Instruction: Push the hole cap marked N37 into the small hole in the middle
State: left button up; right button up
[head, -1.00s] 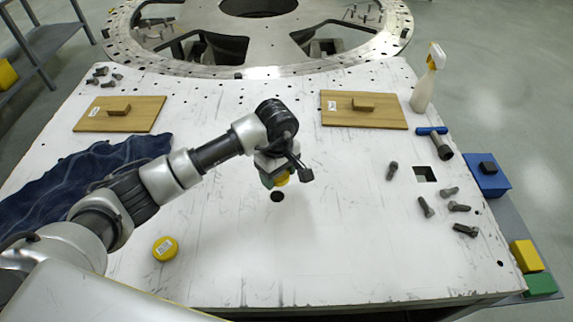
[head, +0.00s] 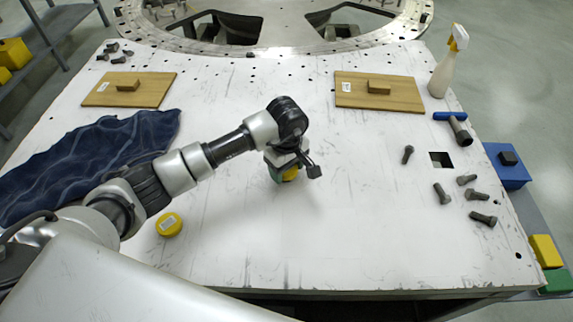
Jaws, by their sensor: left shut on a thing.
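My left gripper (head: 286,174) is at the middle of the white plate (head: 330,230), shut on a yellow cap (head: 290,175). Only part of this cap shows between the fingers, low at the plate surface; no marking on it can be read. The small round middle hole is hidden now, at the spot the gripper and cap cover. I cannot tell whether the cap is in the hole or just above it. A second yellow cap (head: 169,224) with a white label lies flat at the left; its label is too small to read. My right gripper is not in view.
Wooden covers (head: 128,90) (head: 379,92) lie at the back left and back right. A dark blue cloth (head: 90,160) lies left. A spray bottle (head: 449,65), a blue-handled tool (head: 458,127), a square hole (head: 441,160) and several bolts (head: 442,193) are at right. The front middle is clear.

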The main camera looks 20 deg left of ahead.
pick_arm(q)
jog(key=shift+f, duration=0.1)
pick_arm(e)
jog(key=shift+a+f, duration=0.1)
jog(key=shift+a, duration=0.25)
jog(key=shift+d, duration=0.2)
pick_arm(q)
jog(key=shift+b, duration=0.3)
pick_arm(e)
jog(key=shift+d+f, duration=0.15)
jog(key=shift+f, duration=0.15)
pick_arm(q)
jog(key=shift+f+b, duration=0.2)
jog(key=shift+b, duration=0.2)
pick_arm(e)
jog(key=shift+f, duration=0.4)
pick_arm(q)
jog(key=shift+f+b, duration=0.4)
jog(key=shift+b, duration=0.05)
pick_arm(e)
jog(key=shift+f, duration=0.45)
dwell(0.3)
pick_arm(q)
jog(key=o, duration=1)
jog(key=shift+s, duration=0.1)
